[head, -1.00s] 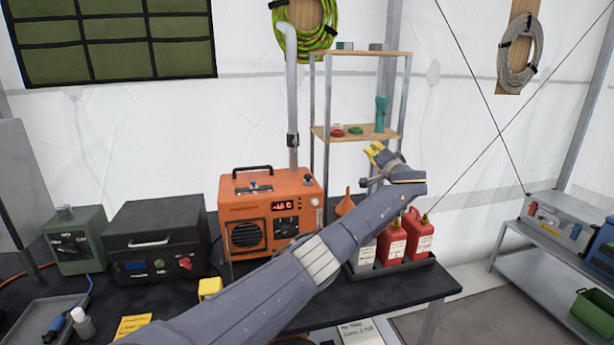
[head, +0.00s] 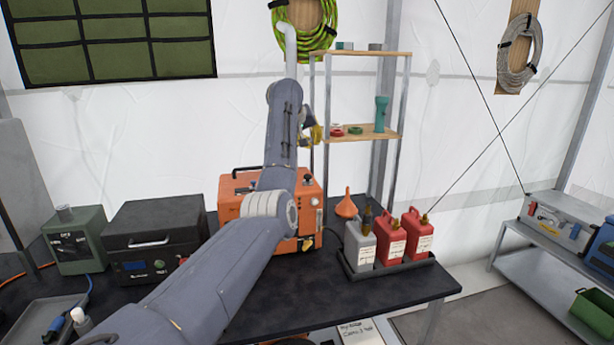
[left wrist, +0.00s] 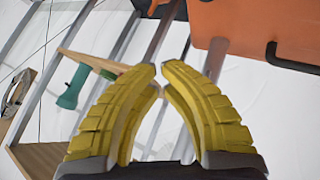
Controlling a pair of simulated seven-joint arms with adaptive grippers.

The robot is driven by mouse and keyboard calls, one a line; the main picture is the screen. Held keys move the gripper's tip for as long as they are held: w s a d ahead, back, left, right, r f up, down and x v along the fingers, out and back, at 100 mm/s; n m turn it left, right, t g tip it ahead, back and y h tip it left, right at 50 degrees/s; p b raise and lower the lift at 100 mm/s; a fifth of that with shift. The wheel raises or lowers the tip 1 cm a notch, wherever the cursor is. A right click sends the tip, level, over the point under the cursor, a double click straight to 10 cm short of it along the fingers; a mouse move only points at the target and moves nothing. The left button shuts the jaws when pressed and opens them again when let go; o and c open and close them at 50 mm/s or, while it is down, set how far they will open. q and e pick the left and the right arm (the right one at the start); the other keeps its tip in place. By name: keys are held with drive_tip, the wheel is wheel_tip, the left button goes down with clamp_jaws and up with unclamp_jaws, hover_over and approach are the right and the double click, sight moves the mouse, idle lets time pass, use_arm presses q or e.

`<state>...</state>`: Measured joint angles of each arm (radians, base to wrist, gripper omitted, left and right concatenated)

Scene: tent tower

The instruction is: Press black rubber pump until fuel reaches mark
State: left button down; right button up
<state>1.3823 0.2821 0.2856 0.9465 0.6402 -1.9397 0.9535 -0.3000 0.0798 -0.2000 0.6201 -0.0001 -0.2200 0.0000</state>
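The orange heater (head: 310,220) stands on the dark table, partly hidden behind my left arm. A small black knob-like part (head: 308,179), which may be the rubber pump, shows on its top right. A pale upright strip (head: 317,220) is on its right front; I cannot read a fuel level or mark. My left gripper (head: 317,133) is in the air above the heater, apart from it. In the left wrist view its yellow fingertips (left wrist: 158,70) nearly meet with nothing between them. The heater's orange side (left wrist: 270,30) shows beyond at upper right. My right gripper is out of view.
A tray (head: 388,270) with fuel cans and an orange funnel (head: 346,205) sit right of the heater. A shelf (head: 358,138) stands behind, with a teal flashlight (head: 381,114). A black box (head: 155,240) stands left.

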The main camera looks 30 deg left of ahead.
sight(308, 178)
use_arm(q)
drive_tip(key=shift+s+a+r+h, duration=0.15)
drive_tip(key=shift+s+r+h, duration=0.15)
drive_tip(key=shift+r+h, duration=0.2)
drive_tip(key=shift+f, duration=0.1)
drive_tip(key=shift+f, duration=4.35)
drive_tip(key=shift+f, duration=0.15)
drive_tip(key=shift+f, duration=0.25)
drive_tip(key=shift+f, duration=0.95)
drive_tip(key=shift+r, duration=1.3)
drive_tip(key=shift+r, duration=0.1)
